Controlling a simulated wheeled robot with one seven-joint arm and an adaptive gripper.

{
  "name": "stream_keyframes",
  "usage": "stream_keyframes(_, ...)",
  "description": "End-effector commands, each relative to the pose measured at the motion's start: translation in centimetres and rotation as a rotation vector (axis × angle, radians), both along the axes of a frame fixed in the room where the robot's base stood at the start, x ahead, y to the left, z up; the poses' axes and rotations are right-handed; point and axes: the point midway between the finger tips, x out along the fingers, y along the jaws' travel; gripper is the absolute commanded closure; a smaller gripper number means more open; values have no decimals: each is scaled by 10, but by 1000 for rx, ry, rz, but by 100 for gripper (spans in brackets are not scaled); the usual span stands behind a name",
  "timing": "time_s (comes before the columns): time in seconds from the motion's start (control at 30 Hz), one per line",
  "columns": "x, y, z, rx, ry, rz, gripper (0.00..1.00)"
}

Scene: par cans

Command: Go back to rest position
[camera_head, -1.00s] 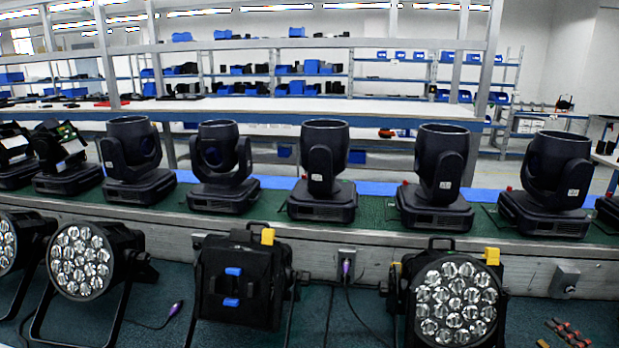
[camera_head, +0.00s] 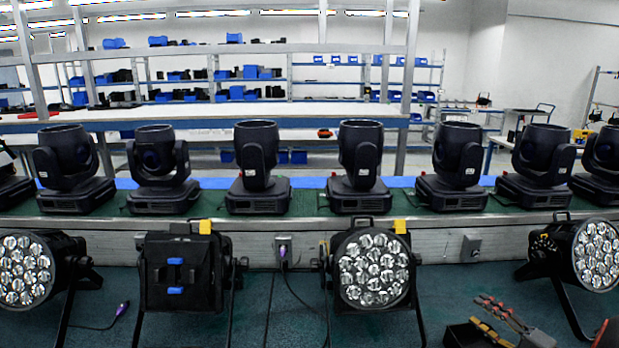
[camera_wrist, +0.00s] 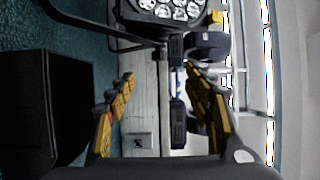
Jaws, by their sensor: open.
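My gripper (camera_wrist: 160,75) shows in the wrist view, its yellow and black fingers spread wide with nothing between them. The wrist picture is turned sideways, and part of a par can (camera_wrist: 170,8) with clear lenses shows at its top. In the head view, one par can (camera_head: 25,270) stands at the left and another (camera_head: 375,268) near the middle, lenses facing me. A third par can (camera_head: 597,255) stands at the right edge, partly cut off. A black unit with blue parts (camera_head: 182,275) stands between the left two.
Several black moving-head lights (camera_head: 257,168) stand along the green conveyor (camera_head: 310,205) behind the par cans. A dark box (camera_wrist: 70,110) fills the wrist view's left. Shelves stand behind.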

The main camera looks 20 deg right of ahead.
Motion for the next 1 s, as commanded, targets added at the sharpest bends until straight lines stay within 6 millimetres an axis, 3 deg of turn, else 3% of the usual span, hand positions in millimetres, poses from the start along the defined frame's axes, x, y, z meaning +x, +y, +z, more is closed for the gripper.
stream_keyframes(0.27, 20, 39, 16, -10, 55, 94, 48)
stream_keyframes(0.47, 38, 87, 32, -30, 126, 204, 48)
stream_keyframes(0.57, 47, 122, 42, -48, 180, 277, 48)
stream_keyframes(0.73, 56, 209, 63, -117, 317, 449, 48)
stream_keyframes(0.87, 49, 276, 78, -198, 436, 576, 48)
stream_keyframes(1.0, 28, 342, 89, -317, 563, 689, 48)
